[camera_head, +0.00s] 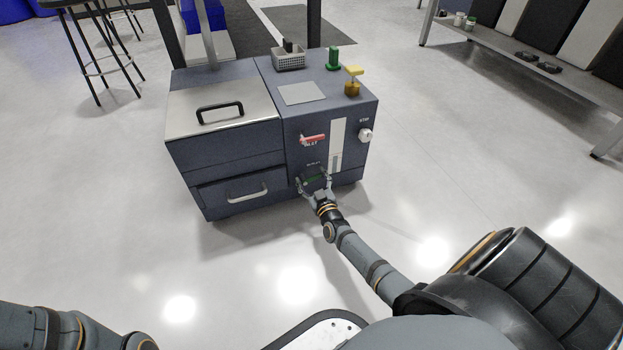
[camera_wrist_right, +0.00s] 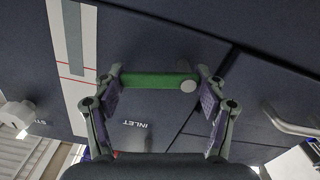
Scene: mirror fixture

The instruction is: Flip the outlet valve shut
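The outlet valve has a green handle (camera_wrist_right: 155,82) that lies level across the dark front panel in the right wrist view, with a round pale pivot at its right end. In the head view the green handle (camera_head: 313,178) is low on the machine's front, partly hidden by my right gripper (camera_head: 314,184). In the right wrist view my right gripper (camera_wrist_right: 160,98) is open, its two fingers spread near the two ends of the handle. I cannot tell whether they touch it. My left gripper is out of view.
The inlet valve's red handle (camera_head: 313,139) sits above the outlet. A white gauge strip (camera_head: 337,140) and a pale stop knob (camera_head: 365,135) are to its right. A drawer handle (camera_head: 247,193) juts out on the left. The floor in front is clear.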

